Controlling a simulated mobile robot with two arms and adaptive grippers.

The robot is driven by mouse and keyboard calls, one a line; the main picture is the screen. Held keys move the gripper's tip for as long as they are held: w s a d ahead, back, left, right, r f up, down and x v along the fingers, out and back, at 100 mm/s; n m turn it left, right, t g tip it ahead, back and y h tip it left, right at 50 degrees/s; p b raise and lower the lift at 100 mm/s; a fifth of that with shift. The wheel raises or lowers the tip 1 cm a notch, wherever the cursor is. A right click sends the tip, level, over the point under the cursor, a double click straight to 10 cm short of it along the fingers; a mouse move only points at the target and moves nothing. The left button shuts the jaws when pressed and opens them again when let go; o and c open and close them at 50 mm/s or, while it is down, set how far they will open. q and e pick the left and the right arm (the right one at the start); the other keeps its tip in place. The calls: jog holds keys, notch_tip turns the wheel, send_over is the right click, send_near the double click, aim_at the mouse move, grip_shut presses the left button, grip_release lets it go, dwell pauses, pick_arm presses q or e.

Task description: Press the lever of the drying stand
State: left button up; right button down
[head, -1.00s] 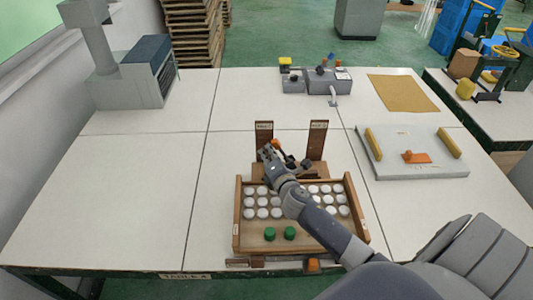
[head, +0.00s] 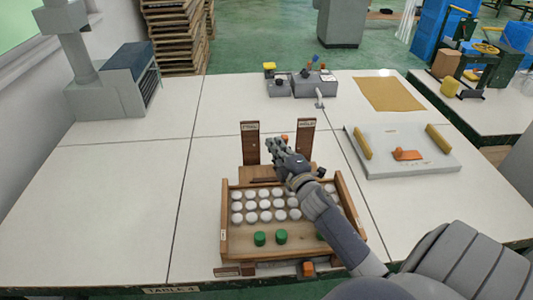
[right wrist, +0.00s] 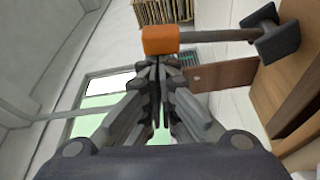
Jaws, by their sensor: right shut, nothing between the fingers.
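The drying stand (head: 249,150) has two brown labelled uprights behind a wooden tray. An orange lever end (head: 284,138) shows between the uprights, just past my right gripper. In the right wrist view the orange lever end (right wrist: 160,40) is a block on a dark rod that runs right to a dark block. My right gripper (head: 272,145) is shut and empty. In the right wrist view its fingertips (right wrist: 155,62) are just below the orange block; I cannot tell whether they touch it. My right gripper hides part of the lever and stand. My left gripper is not in view.
The wooden tray (head: 226,215) holds rows of white discs and green pieces near its front. A grey board (head: 440,160) with yellow bars lies right. A grey control box (head: 314,88) stands at the back.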

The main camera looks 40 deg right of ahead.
jog(key=s+d+m, duration=0.1)
jog(key=d+m+h+b, duration=0.1)
jog(key=d+m, duration=0.1)
jog(key=shift+s+t, duration=0.4)
jog(key=shift+s+d+f, duration=0.2)
jog(key=shift+s+d, duration=0.05)
jog(key=shift+d, duration=0.2)
notch_tip(320, 180, up, 10)
send_over(285, 140)
jog(key=s, duration=0.2)
jog(key=shift+s+d+r, duration=0.1)
jog(key=shift+s, duration=0.05)
dwell(0.6)
